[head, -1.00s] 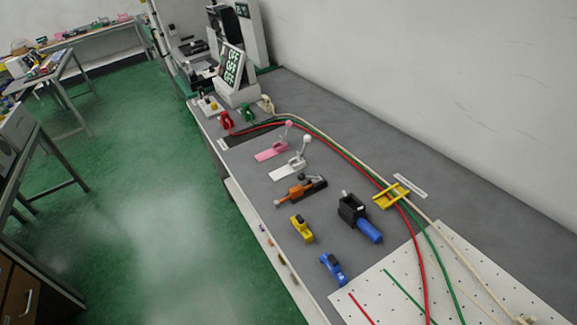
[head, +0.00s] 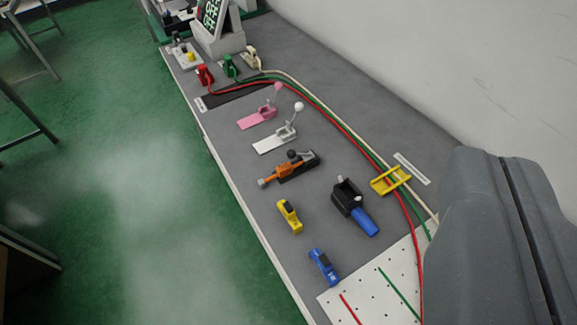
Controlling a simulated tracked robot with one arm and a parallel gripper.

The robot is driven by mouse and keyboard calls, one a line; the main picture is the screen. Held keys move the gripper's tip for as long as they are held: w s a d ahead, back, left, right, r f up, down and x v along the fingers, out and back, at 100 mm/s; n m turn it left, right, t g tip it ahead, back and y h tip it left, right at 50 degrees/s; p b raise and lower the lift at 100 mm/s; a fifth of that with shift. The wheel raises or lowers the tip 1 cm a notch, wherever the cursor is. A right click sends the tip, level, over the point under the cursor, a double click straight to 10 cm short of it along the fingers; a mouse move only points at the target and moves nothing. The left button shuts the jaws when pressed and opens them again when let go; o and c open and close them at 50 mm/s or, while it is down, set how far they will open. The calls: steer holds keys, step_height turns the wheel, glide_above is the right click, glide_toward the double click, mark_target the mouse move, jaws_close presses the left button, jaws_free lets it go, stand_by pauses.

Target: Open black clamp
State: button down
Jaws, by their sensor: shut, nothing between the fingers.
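The black clamp (head: 346,196) stands on the grey bench top right of centre. It has a boxy black body with a small pale tip on top. A thick blue handle (head: 366,223) points from it toward the lower right, lying low. My gripper (head: 497,158) is at the right edge as two large grey halves side by side with a narrow dark seam. It is shut and empty, well apart from the clamp in the picture. It hides the bench's lower right part.
A yellow clamp (head: 290,217), a blue clamp (head: 323,267) and an orange clamp (head: 290,170) are nearby. White (head: 275,139) and pink (head: 260,116) lever fixtures stand farther back. Red, green and cream cables pass through a yellow bracket (head: 391,181). The wall (head: 450,70) bounds the right.

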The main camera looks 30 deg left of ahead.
steer(key=w+a+f+n+g+p, duration=0.25)
steer(key=w+a+f, duration=0.25)
steer(key=w+f, duration=0.25)
steer(key=w+a+f+n+g+p, duration=0.1)
steer(key=w+a+f+n, duration=0.2)
steer(key=w+a+f, duration=0.5)
steer(key=w+a+f+n+g+p, duration=0.1)
steer(key=w+a+f, duration=0.1)
steer(key=f, duration=0.5)
steer(key=w+a+f+n+g+y, duration=0.1)
steer(key=w+a+f+n, duration=0.1)
steer(key=a+f, duration=0.3)
steer(key=w+a+f+n+g+p, duration=0.1)
steer(key=w+a+f+n+g, duration=0.1)
steer(key=f, duration=0.8)
steer(key=shift+w+a+f+y+p, duration=0.15)
steer(key=shift+w+a+y+p, duration=0.2)
steer(key=shift+w+a, duration=0.5)
steer(key=shift+d, duration=0.1)
